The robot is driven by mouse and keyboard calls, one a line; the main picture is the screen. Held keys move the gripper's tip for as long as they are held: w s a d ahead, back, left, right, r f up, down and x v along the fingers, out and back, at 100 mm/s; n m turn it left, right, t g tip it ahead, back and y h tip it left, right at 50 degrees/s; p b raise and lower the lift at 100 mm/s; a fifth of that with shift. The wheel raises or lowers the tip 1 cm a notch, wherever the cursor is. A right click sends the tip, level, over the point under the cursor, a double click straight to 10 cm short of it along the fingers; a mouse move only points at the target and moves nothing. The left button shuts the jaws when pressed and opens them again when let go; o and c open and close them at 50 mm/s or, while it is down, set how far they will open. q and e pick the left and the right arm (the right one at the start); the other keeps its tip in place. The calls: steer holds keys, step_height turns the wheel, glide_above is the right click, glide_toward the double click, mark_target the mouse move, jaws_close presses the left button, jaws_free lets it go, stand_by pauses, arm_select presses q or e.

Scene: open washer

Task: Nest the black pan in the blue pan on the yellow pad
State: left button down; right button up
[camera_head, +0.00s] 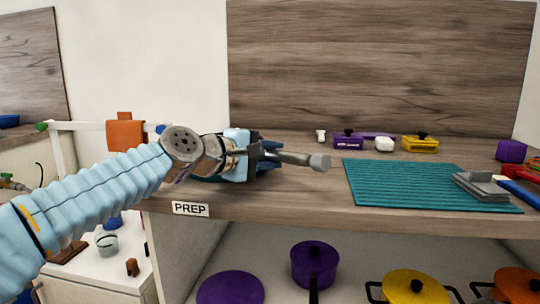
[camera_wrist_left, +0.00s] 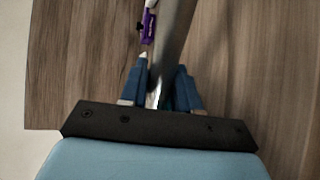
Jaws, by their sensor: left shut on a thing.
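My left gripper (camera_head: 262,154) is above the wooden counter and shut on a grey bar-like handle (camera_head: 298,158), which sticks out to the right with a rounded end. In the left wrist view, the grey handle (camera_wrist_left: 174,40) runs between the blue fingers of my left gripper (camera_wrist_left: 160,80). I cannot tell which pan, if any, the handle belongs to. A dark blue rounded edge (camera_head: 207,179) shows low behind my left gripper, mostly hidden; it may be the blue pan. I cannot make out a black pan or a yellow pad. My right gripper is not in view.
A teal ribbed mat (camera_head: 390,183) lies on the right of the counter (camera_head: 290,201), with grey folded cloths (camera_head: 480,186) on it. Purple (camera_head: 348,141) and yellow (camera_head: 420,143) lidded containers stand at the back. Pots, including a purple one (camera_head: 313,268), sit on the lower shelf.

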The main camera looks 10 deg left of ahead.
arm_select(q)
steer(key=shift+f+b, duration=0.45)
steer(key=shift+b, duration=0.05)
stand_by(0.4)
steer(key=c, duration=0.8)
jaws_free()
steer(key=shift+o, duration=0.3)
steer(key=shift+f, duration=0.1)
